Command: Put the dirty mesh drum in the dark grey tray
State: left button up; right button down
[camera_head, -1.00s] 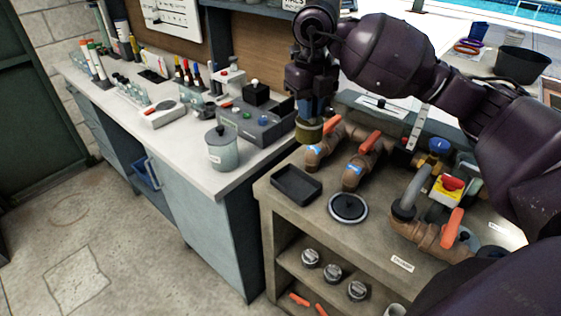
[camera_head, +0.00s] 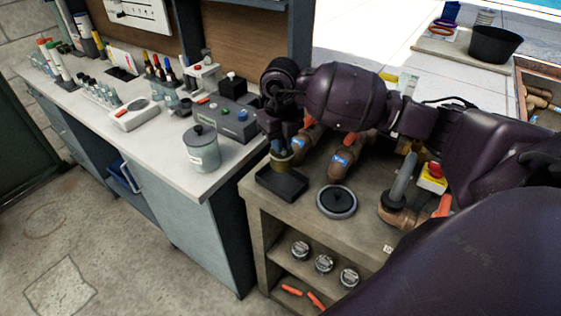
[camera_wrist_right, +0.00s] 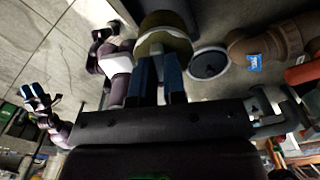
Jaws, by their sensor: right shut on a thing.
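The mesh drum (camera_head: 282,161), olive-brown with a round end, is held between the blue fingers of my right gripper (camera_head: 281,150). In the right wrist view the drum (camera_wrist_right: 163,38) sits at the fingertips. The dark grey tray (camera_head: 284,190) is a shallow rectangle at the left end of the bench top. The drum is over the tray's back part and hides some of it; I cannot tell whether it touches the floor of the tray. My left gripper (camera_wrist_right: 40,98) shows small at the left of the right wrist view, away from the bench; its jaw opening is unclear.
A round dark lid with a pale rim (camera_head: 337,201) lies right of the tray. Brown pipes (camera_head: 342,160) with orange handles stand behind. A grey lidded pot (camera_head: 202,149) and a control box (camera_head: 226,117) are on the white counter to the left. Jars (camera_head: 324,263) stand on the shelf below.

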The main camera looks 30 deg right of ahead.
aim_at(281, 163)
jog(key=shift+f, duration=3.5)
pick_arm(q)
jog(key=shift+w+r, duration=0.15)
jog(key=shift+r, duration=0.15)
pick_arm(e)
jog(key=c, duration=1.2)
grip_release()
jog(key=shift+f, duration=0.1)
pick_arm(q)
jog(key=shift+s+f, duration=0.2)
jog(key=shift+f, duration=0.05)
